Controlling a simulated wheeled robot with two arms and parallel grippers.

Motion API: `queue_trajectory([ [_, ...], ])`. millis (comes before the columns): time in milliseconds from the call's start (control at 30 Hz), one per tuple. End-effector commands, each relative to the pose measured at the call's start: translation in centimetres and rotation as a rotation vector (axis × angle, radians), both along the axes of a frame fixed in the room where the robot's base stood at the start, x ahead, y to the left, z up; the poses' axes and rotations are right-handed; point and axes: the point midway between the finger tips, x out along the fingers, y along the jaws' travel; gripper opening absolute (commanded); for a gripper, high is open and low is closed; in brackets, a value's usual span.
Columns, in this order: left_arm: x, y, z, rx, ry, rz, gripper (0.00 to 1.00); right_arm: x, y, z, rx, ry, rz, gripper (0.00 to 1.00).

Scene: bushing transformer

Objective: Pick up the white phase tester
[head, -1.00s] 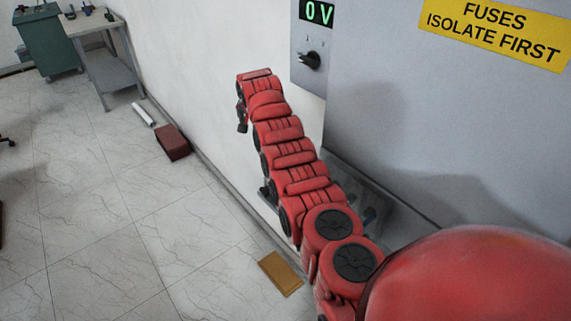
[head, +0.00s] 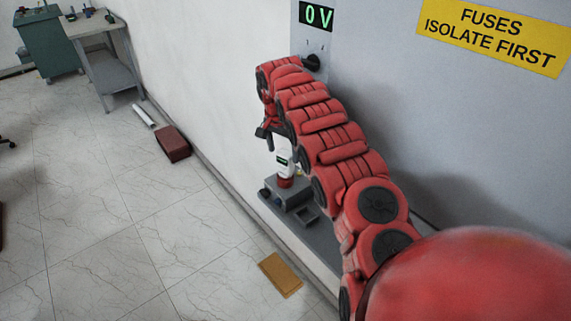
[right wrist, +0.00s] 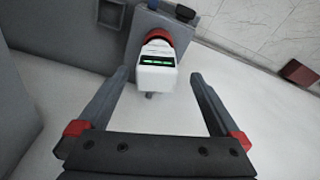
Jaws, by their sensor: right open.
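The white phase tester (head: 285,160) stands upright on a grey block on the ledge by the wall, with a red band at its base. In the right wrist view the tester (right wrist: 157,72) shows a lit green display and lies ahead of the gap between the fingers. My right gripper (head: 265,133) is above and slightly left of the tester in the head view. Its fingers (right wrist: 160,75) are wide open with nothing held. My left gripper is not in view.
The grey holder block (head: 290,191) sits on a ledge (head: 320,245). A grey cabinet with a 0 V display (head: 318,16) and a yellow sign (head: 493,35) stands right. A dark red box (head: 173,144) and brown mat (head: 280,275) lie on the floor.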

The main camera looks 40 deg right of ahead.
Motion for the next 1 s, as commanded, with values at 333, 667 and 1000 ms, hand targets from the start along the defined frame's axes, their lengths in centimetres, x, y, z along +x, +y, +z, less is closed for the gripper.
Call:
queue_trajectory([
  [333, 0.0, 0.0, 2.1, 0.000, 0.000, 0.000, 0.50, -0.3, -0.4, -2.2, 0.002, 0.003, -0.001, 1.00],
  [667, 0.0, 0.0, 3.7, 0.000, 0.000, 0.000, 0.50, -0.2, -0.7, -6.2, 0.002, -0.002, 0.000, 1.00],
  [1000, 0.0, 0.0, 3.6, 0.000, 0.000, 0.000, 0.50, -0.2, -0.8, -6.4, -0.001, -0.002, 0.001, 0.82],
])
